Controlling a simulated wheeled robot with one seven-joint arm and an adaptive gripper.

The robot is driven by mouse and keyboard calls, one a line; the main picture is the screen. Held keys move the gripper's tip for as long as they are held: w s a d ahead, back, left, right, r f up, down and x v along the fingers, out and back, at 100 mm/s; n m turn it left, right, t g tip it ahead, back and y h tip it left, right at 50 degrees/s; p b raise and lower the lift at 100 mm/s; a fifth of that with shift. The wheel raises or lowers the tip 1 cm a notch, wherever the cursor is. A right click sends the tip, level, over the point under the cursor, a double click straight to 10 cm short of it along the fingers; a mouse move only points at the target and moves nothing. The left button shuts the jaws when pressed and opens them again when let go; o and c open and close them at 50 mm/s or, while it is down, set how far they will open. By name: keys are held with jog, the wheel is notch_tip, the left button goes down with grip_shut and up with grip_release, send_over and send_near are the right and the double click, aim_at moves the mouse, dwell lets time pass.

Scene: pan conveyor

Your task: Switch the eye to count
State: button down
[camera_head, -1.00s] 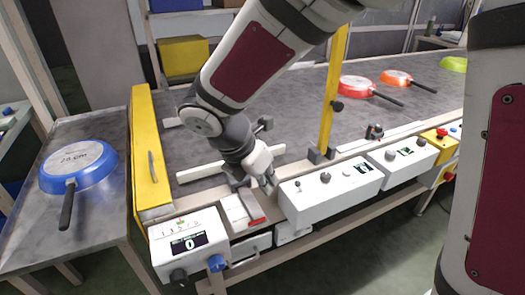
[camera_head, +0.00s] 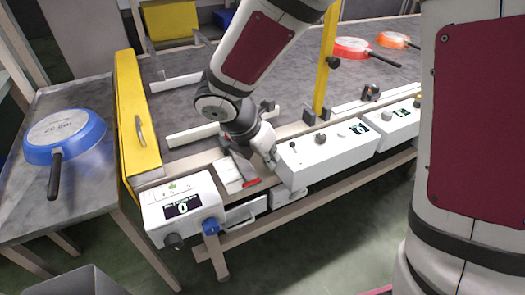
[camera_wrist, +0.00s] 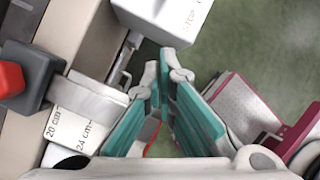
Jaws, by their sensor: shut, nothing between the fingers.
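A white control box (camera_head: 328,157) on the conveyor's front rail carries a small lever (camera_head: 293,147), a dark knob (camera_head: 320,138) and a lit display (camera_head: 359,128). Which part is the eye's switch I cannot tell. In the head view my gripper (camera_head: 271,160) points down just beside this box's left end. In the wrist view the teal-padded fingers (camera_wrist: 160,95) are together with nothing between them. A white box with partly readable lettering (camera_wrist: 165,18) shows beyond the fingertips, apart from them. Another white box (camera_head: 180,212) at the left shows 0 on its display.
A yellow gate (camera_head: 137,125) and upright yellow post (camera_head: 326,70) stand by the belt. A blue pan (camera_head: 64,135) lies on the left table. Red (camera_head: 352,48) and orange (camera_head: 393,40) pans are on the belt. A white plate with size labels (camera_wrist: 75,125) is near my fingers.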

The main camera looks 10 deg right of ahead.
aim_at(294, 148)
jog(key=shift+w+d+f, duration=0.3)
jog(key=shift+w+d, duration=0.5)
jog(key=shift+d, duration=0.15)
jog(key=shift+w+d+f, duration=0.3)
jog(key=shift+w+d, duration=0.5)
jog(key=shift+d, duration=0.15)
jog(key=shift+d+r+p, duration=0.1)
jog(key=shift+r+p, duration=0.15)
jog(key=shift+p, duration=0.25)
